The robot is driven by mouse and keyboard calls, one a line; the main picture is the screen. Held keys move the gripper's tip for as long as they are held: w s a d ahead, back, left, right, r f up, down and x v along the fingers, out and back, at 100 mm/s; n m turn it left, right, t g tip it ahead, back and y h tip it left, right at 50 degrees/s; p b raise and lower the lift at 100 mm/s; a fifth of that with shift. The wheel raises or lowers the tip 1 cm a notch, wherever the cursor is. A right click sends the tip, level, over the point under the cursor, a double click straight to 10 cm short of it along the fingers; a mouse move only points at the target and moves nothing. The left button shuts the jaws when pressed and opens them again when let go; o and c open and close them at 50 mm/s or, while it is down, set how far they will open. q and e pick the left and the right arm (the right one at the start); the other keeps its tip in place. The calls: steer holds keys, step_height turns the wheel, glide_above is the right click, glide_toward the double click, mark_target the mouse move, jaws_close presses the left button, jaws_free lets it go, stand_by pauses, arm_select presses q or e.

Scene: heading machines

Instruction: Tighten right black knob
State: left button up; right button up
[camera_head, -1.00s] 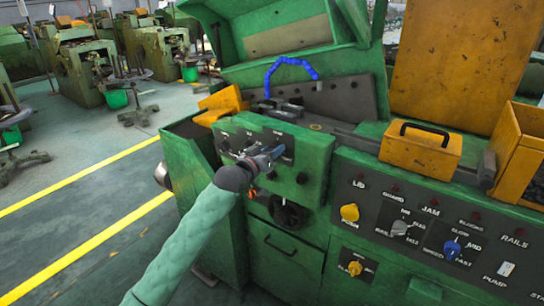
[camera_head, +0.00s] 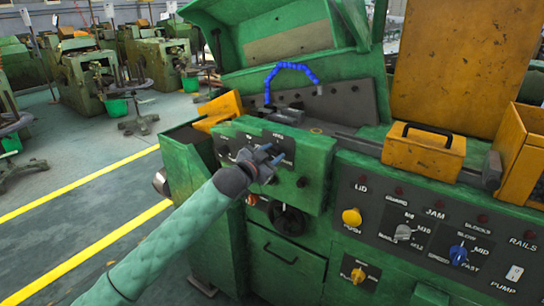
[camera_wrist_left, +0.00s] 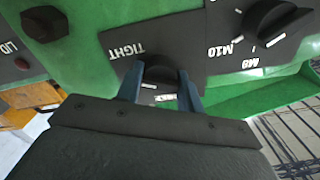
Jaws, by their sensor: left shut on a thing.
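The right black knob (camera_wrist_left: 162,73) sits on the dark plate marked TIGHT, which appears upside down in the left wrist view. My left gripper (camera_head: 269,154) is at the green machine's upper left panel in the head view. In the left wrist view its two blue fingers are shut on the knob, one on each side. In the head view the gripper hides this knob. Another black knob (camera_wrist_left: 272,20), beside the M10 and M9 marks, stands apart from the fingers. My right gripper is not in view.
A black handwheel (camera_head: 289,220) is below. The control panel (camera_head: 430,215) with yellow, grey and blue knobs lies to the right. Open floor (camera_head: 85,215) is at the left.

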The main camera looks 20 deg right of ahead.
arm_select(q)
steer(key=shift+f+m, duration=0.15)
steer(key=shift+m, duration=0.25)
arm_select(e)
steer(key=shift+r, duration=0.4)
arm_select(q)
steer(key=o, duration=1)
steer(key=shift+s+a, duration=0.1)
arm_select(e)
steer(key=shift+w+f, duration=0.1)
arm_select(q)
steer(key=shift+s+a, duration=0.15)
steer(key=shift+a, duration=0.05)
steer(key=b+v, duration=0.2)
steer(key=v, duration=0.5)
steer(key=shift+b, duration=0.3)
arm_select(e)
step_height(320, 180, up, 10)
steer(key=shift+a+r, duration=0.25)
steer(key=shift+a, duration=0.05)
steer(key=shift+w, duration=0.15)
